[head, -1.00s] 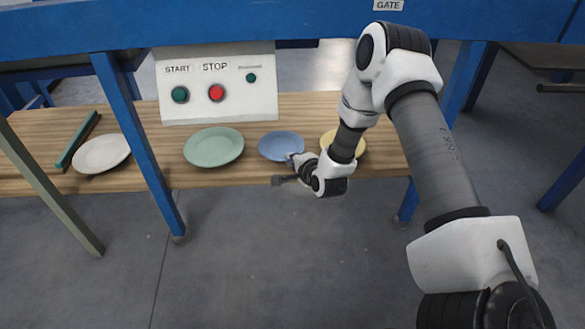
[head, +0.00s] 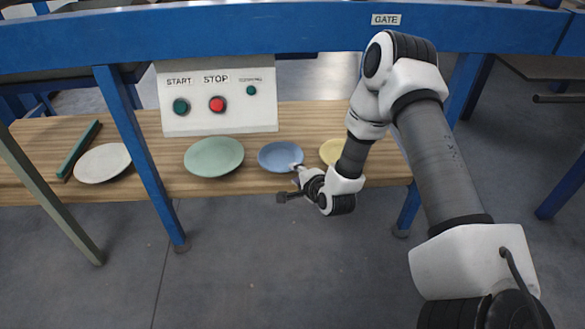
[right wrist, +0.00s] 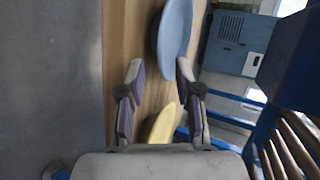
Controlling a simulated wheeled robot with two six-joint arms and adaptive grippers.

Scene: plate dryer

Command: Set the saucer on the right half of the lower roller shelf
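A small blue dish (head: 281,157) and a small yellow dish (head: 331,151) lie on the wooden board. The frames do not show which of them is the saucer. My right gripper (head: 290,182) is at the board's front edge, just in front of the blue dish. In the right wrist view my right gripper (right wrist: 160,70) is open and empty, with the blue dish (right wrist: 174,40) beyond its fingertips. The yellow dish (right wrist: 161,124) shows between the fingers, farther back. My right arm partly hides the yellow dish in the head view. My left gripper is out of view.
A green plate (head: 214,157) and a white plate (head: 102,163) lie to the left, with a teal bar (head: 79,150). A START/STOP panel (head: 218,98) stands behind. Blue posts (head: 141,155) and a blue GATE beam (head: 300,28) frame the board. Brown rollers (right wrist: 299,138) show at right in the wrist view.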

